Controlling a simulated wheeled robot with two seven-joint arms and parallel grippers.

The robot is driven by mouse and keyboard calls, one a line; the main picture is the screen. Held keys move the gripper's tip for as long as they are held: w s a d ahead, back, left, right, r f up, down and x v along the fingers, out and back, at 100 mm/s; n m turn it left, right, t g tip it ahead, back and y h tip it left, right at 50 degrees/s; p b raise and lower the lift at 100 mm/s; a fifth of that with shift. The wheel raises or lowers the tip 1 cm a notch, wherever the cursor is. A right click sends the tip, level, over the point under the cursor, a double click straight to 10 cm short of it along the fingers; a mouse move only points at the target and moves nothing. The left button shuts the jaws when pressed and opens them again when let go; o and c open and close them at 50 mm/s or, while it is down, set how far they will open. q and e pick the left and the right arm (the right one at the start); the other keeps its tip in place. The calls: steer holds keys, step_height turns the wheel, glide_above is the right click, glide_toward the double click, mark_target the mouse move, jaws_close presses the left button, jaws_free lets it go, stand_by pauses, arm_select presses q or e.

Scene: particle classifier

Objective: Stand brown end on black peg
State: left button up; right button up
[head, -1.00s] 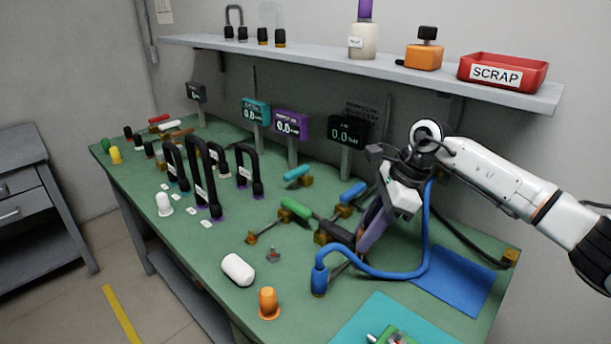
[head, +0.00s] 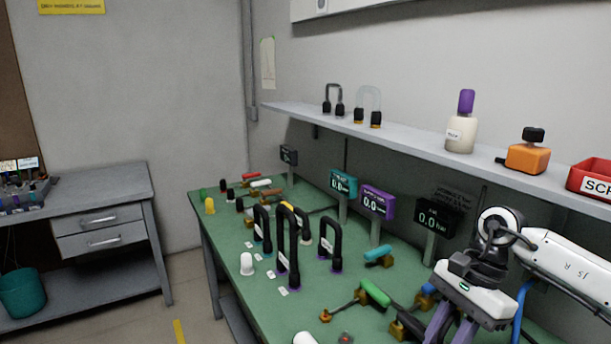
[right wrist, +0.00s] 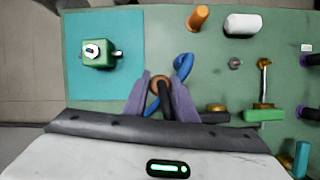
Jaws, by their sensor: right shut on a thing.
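My right gripper (head: 452,328) is at the lower right of the head view, its purple fingers pointing down and its tips cut off by the frame. In the right wrist view its fingers (right wrist: 159,92) are shut on a black part with a round brown end (right wrist: 163,88). The rest of the held part is hidden. Small dark upright pieces, one a black peg-like piece (head: 223,186), stand at the far left end of the green bench; I cannot tell which is the black peg. My left gripper is out of view.
Black U-shaped hoses (head: 293,250) stand mid-bench between the gripper and the far end. A white capped piece (head: 247,264) stands beside them. Gauge displays (head: 378,201) line the back under a shelf (head: 400,133). A blue hose (right wrist: 183,65) lies near the gripper.

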steer(key=s+a+r+n+g+h, duration=0.2)
steer(key=s+n+h, duration=0.2)
steer(key=s+n, duration=0.8)
steer(key=shift+s+r+n, duration=0.15)
steer(key=shift+s+n, duration=0.05)
steer(key=shift+n, duration=0.8)
